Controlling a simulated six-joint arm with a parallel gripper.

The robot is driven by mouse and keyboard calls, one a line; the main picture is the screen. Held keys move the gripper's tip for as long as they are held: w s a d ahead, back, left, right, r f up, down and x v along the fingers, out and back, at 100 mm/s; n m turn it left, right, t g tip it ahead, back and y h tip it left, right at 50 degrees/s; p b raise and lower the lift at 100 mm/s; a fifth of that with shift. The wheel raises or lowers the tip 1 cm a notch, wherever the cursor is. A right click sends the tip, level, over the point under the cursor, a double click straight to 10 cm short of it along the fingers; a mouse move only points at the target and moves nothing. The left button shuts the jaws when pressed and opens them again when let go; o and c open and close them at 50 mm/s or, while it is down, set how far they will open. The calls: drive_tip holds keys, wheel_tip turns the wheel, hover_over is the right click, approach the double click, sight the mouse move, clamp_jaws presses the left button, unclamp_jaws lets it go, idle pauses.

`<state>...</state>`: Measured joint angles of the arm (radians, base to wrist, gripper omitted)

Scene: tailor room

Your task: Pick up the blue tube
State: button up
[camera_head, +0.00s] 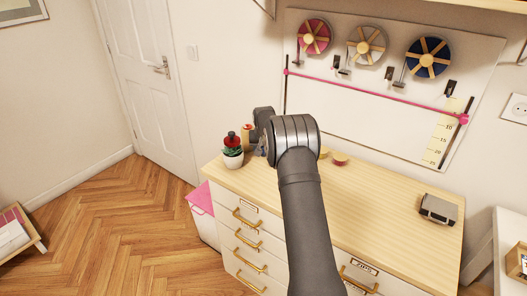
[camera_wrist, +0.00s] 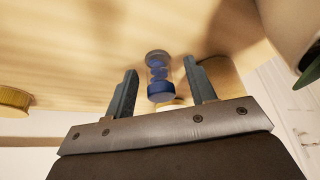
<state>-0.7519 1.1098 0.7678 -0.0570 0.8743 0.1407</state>
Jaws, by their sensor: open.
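The blue tube (camera_wrist: 158,77) is a small clear cylinder with blue contents and a blue end, on the pale wooden top in the wrist view. My gripper (camera_wrist: 160,69) is open, with one dark finger to the left of the tube and one to the right. Gaps show between the tube and both fingers, and neither is closed on it.
A potted plant with a red top (camera_head: 232,143) and a tan spool (camera_head: 247,138) stand close left of my wrist. A grey box (camera_head: 438,209) sits far right. The dresser's middle is largely clear.

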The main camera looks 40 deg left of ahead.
drive_tip(key=c, duration=1.1)
